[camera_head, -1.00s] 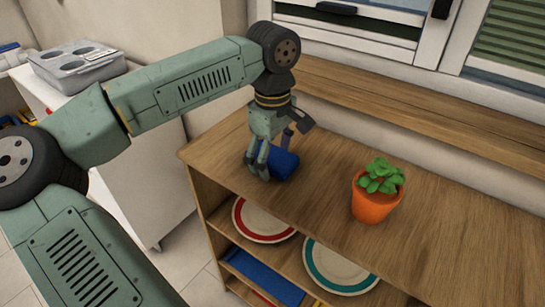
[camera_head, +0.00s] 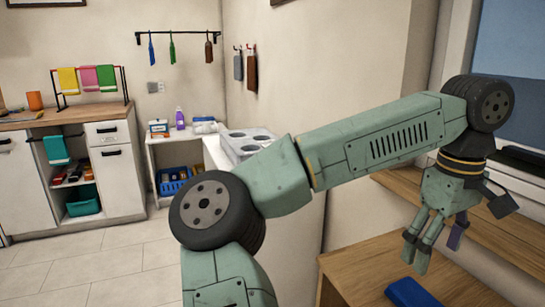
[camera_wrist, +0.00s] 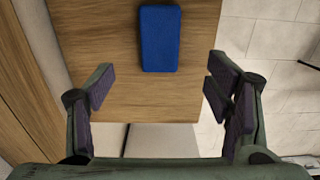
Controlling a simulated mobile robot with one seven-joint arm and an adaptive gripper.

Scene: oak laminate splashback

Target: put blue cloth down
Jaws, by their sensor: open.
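The blue cloth (camera_head: 413,293) is a folded, flat rectangle lying on the wooden top of the shelf unit (camera_head: 362,262). In the head view its lower part is cut off by the bottom edge. The wrist view shows the whole cloth (camera_wrist: 160,38) on the wood, beyond the fingertips and between their lines. My gripper (camera_head: 432,250) is above the cloth and apart from it. In the wrist view my gripper (camera_wrist: 160,85) has its fingers wide apart with nothing between them.
A white counter with a grey tray (camera_head: 248,142) stands behind my arm. A blue basket (camera_head: 174,182) sits on a low shelf at the back. Left is a wooden-topped cabinet (camera_head: 62,115) with a rack of coloured cloths (camera_head: 85,78). The tiled floor (camera_head: 110,260) at left is clear.

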